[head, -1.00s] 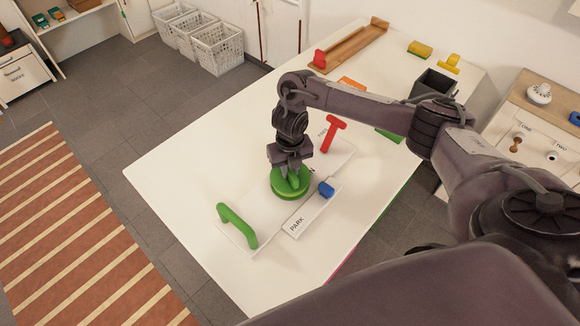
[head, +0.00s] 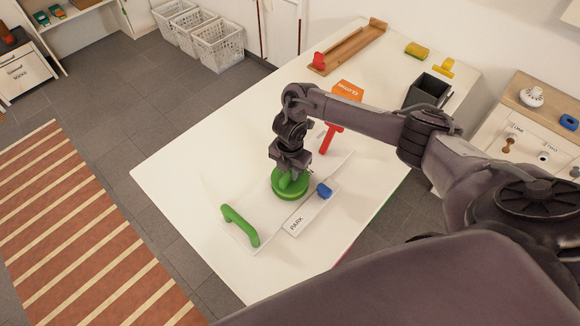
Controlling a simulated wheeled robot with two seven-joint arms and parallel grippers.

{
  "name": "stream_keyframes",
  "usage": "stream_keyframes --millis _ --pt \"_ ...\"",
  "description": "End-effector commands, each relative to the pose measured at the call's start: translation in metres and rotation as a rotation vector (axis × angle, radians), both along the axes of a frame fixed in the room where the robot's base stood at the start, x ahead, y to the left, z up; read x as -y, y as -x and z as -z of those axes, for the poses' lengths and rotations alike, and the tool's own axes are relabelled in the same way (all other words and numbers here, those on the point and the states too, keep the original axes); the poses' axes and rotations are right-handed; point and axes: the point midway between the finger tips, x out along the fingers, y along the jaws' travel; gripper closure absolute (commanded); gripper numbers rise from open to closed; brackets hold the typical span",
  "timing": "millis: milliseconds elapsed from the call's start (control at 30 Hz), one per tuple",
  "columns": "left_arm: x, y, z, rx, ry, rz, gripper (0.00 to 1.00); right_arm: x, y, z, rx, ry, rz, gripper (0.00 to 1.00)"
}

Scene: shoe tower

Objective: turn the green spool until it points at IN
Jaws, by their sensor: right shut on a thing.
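The green spool (head: 290,190) is a round disc with a raised grip on top, standing on a white board (head: 262,203) on the table. My right gripper (head: 291,174) is over it from above, shut on the raised grip of the spool. The word IN cannot be read here; the gripper, the arm and the spool cover part of the board. A label reading PARK (head: 297,223) is on a strip at the front right of the board. My left gripper is not in view.
An orange block (head: 347,90), a dark bin (head: 428,91) and a wooden rack (head: 348,46) stand farther back. The table's left side is clear.

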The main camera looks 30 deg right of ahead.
Motion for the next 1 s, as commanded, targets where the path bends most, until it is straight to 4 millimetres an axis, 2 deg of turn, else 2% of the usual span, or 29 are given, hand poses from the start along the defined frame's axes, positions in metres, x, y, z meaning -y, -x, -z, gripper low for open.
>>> stream_keyframes --millis 100,400,967,1000 --pt "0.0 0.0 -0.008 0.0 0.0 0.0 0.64 0.0 0.0 -0.002 0.0 0.0 0.076 1.0" --pt "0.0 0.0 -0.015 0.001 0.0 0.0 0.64 0.0 0.0 -0.001 0.0 -0.001 0.195 1.0" --pt "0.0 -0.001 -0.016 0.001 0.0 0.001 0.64 0.0 -0.001 0.0 0.002 -0.001 0.224 1.0" --pt "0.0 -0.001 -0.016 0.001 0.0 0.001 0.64 0.0 -0.001 0.0 0.002 -0.001 0.224 0.78"
